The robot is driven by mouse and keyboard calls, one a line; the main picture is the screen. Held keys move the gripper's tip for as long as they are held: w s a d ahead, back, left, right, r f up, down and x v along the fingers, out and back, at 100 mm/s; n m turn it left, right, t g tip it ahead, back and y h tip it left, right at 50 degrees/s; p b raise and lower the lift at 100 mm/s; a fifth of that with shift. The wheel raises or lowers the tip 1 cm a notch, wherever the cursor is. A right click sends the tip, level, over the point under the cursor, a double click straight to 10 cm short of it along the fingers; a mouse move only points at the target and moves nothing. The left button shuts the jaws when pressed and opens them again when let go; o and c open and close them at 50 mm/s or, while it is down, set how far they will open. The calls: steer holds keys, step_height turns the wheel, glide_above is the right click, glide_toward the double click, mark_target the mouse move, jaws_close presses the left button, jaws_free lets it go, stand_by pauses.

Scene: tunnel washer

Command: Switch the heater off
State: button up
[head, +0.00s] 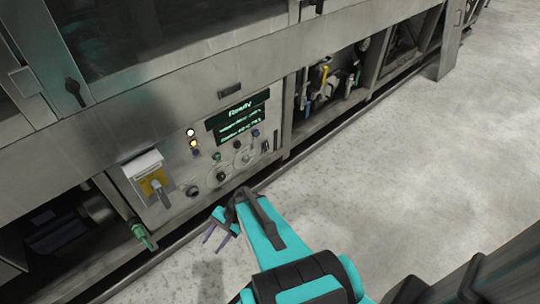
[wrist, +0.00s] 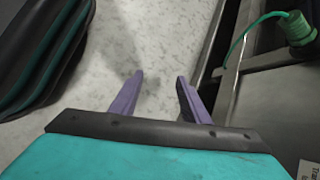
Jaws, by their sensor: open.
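The washer's control panel (head: 180,180) is in the head view, on the lower front of the steel machine. It carries a lit display (head: 238,117) with green text reading "Ready", a column of small lamps, and several small knobs and buttons. A larger switch with a yellow plate (head: 156,183) and grey handle sits at the panel's left. I cannot tell which control is the heater's; the labels are too small. My gripper (head: 217,231) is in front of and below the panel, apart from it. In the wrist view my gripper (wrist: 160,90) has its two purple fingers spread with nothing between them.
A green connector (head: 143,236) hangs below the yellow switch; a green connector with a cord (wrist: 298,28) shows in the wrist view. Open bays with pipes and valves (head: 325,82) lie right of the panel. The speckled grey floor (head: 400,170) in front is clear.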

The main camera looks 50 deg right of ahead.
mark_target(267, 144)
steer(key=w+d+m+t+h+b, duration=0.1)
steer(key=w+d+m+t+b, duration=0.45)
steer(key=d, duration=0.65)
steer(key=w+d+m+t+b, duration=0.5)
steer(key=d+m+b, duration=0.15)
steer(key=d, duration=0.55)
steer(key=s+d+r+m+t+h+b, duration=0.1)
steer(key=s+d+m+t+h+b, duration=0.1)
steer(key=d, duration=0.6)
steer(key=s+d+r+m+t+h+b, duration=0.1)
steer(key=s+d+m+t+h+b, duration=0.1)
steer(key=d+m, duration=0.3)
steer(key=s+d+r+m+t+h+b, duration=0.2)
steer(key=s+d+m+h+b, duration=0.1)
steer(key=d, duration=0.9)
steer(key=shift+d+m+h, duration=0.15)
steer(key=shift+m+h, duration=0.15)
steer(key=shift+h, duration=0.2)
steer(key=shift+w, duration=0.15)
steer(key=w+b, duration=0.1)
steer(key=w, duration=0.3)
steer(key=w+b, duration=0.1)
steer(key=w, duration=0.3)
steer(key=w+d+b, duration=0.1)
steer(key=w+b, duration=0.1)
steer(key=w, duration=0.2)
steer(key=shift+f, duration=0.15)
steer(key=shift+w, duration=0.8)
steer(key=shift+c, duration=0.2)
